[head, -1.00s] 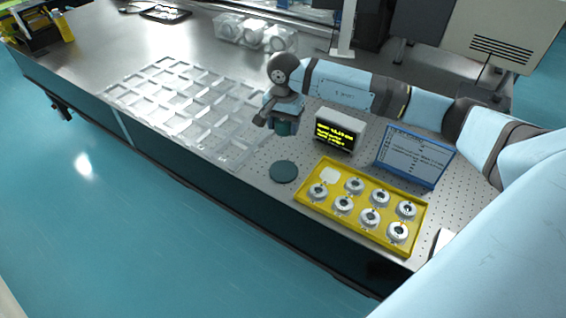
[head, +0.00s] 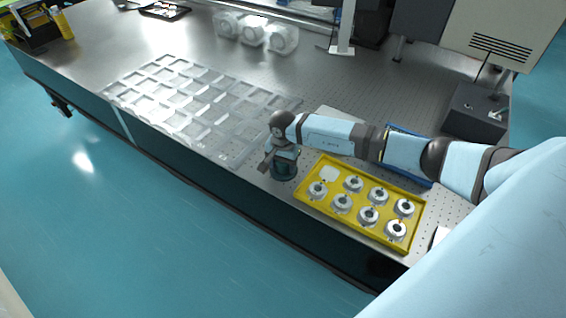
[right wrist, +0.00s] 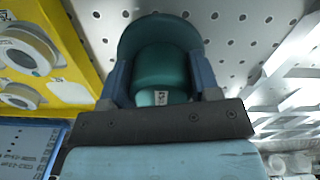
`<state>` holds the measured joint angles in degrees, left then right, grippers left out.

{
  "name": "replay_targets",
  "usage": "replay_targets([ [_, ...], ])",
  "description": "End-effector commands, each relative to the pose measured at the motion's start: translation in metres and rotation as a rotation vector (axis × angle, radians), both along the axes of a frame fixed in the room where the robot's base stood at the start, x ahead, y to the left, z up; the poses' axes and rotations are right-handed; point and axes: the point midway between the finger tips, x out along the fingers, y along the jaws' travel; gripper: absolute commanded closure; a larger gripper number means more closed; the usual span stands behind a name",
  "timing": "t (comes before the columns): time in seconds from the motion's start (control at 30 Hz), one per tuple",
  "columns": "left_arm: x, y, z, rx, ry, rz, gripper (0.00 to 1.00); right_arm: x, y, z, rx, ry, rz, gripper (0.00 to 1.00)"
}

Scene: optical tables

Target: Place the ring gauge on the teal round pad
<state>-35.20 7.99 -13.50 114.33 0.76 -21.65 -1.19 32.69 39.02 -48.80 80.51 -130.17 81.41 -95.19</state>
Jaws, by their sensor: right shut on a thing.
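My right gripper (head: 282,165) is shut on a teal cylindrical piece, the ring gauge (right wrist: 162,72), seen between the two fingers in the right wrist view. It carries a small white label near the gripper; its bore is not visible. The darker teal round pad (right wrist: 135,36) lies on the perforated table just beyond the gauge. In the head view the gripper and gauge are over the pad and mostly hide it. I cannot tell whether the gauge touches the pad. My left gripper is not in view.
A yellow tray (head: 300,192) with several silver ring-shaped parts and one bare white square stands right beside the gripper. A clear compartmented grid (head: 180,100) lies to the left. A blue-framed panel (head: 420,181) is partly hidden behind my right arm. The table's front edge is close.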

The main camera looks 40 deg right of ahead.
Motion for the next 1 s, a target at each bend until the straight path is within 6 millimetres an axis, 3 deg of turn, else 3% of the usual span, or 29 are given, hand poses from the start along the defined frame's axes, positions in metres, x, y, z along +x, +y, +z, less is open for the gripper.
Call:
replay_targets([
  [0.33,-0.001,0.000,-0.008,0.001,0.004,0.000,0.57,0.001,0.000,-0.004,-0.001,-0.002,0.001,0.78],
  [0.37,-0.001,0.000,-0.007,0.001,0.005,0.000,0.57,0.000,0.000,-0.003,0.000,-0.001,0.001,0.39],
  [0.47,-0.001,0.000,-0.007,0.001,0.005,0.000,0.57,0.000,0.000,-0.003,0.000,-0.001,0.001,0.18],
  [0.77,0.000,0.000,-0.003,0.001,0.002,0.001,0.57,0.000,0.000,-0.001,0.001,-0.001,0.001,0.18],
  [0.87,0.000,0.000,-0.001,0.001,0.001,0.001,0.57,0.001,0.000,0.006,-0.001,-0.003,0.001,0.18],
  [1.0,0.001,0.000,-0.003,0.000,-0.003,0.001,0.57,0.001,-0.001,0.030,-0.002,-0.005,0.003,0.18],
])
